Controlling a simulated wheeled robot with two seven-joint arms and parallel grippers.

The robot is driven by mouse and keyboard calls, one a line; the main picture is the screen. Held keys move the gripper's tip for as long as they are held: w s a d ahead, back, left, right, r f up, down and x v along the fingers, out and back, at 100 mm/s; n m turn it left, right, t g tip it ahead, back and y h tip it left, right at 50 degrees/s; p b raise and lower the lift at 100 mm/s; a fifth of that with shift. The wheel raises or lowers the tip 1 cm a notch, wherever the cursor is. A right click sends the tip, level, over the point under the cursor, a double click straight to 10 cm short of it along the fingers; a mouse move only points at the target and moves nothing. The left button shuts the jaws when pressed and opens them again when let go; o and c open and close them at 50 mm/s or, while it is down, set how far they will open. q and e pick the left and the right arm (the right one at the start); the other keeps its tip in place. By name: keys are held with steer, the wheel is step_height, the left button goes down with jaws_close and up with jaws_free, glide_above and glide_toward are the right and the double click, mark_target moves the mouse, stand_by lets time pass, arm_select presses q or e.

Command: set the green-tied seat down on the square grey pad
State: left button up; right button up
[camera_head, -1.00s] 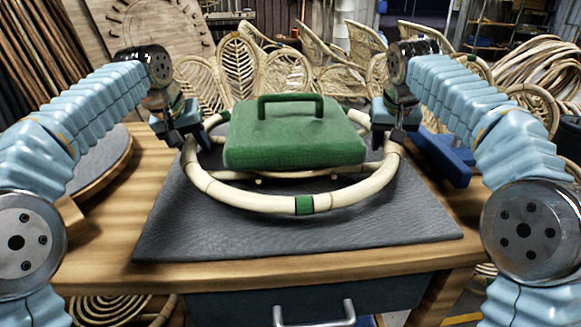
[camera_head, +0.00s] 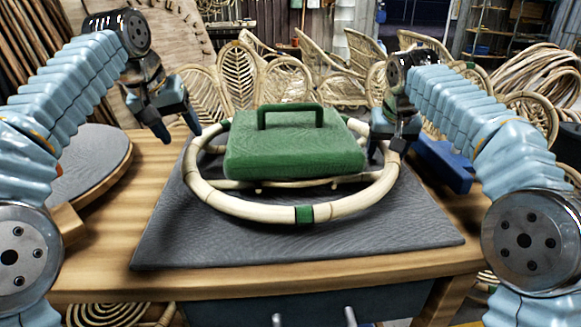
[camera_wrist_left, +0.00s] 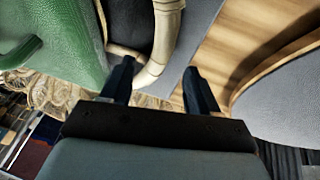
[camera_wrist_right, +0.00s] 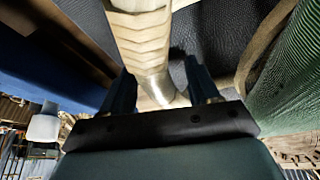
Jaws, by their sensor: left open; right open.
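The green-tied seat is a pale round rattan hoop (camera_head: 240,201) with a green binding (camera_head: 305,214) at its front. It lies on the square grey pad (camera_head: 180,245). A green block with a handle (camera_head: 295,146) sits over the middle of the hoop and hides its centre and far side. My left gripper (camera_head: 178,132) is open and empty, up and left of the hoop; in the left wrist view the rattan (camera_wrist_left: 170,35) shows beyond its fingers. My right gripper (camera_head: 388,148) is open at the hoop's right side, its fingers on either side of the rattan (camera_wrist_right: 140,45).
A round grey pad (camera_head: 95,160) lies at the table's left. A blue object (camera_head: 443,165) lies at the right, close to my right gripper. The front of the square pad and the table's front strip (camera_head: 250,280) are clear. Rattan chairs (camera_head: 290,80) stand behind.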

steer(key=shift+r, duration=0.2)
steer(key=v, duration=1.1)
steer(key=shift+s+r, duration=0.15)
steer(key=shift+r, duration=0.15)
arm_select(q)
steer(key=v, duration=0.4)
steer(key=s+a, duration=0.1)
steer(key=a, duration=0.5)
steer(key=shift+s+p, duration=0.15)
steer(key=shift+p, duration=0.3)
arm_select(e)
steer(key=shift+r, duration=0.45)
arm_select(q)
steer(key=shift+r, duration=0.1)
arm_select(e)
steer(key=shift+r, duration=0.1)
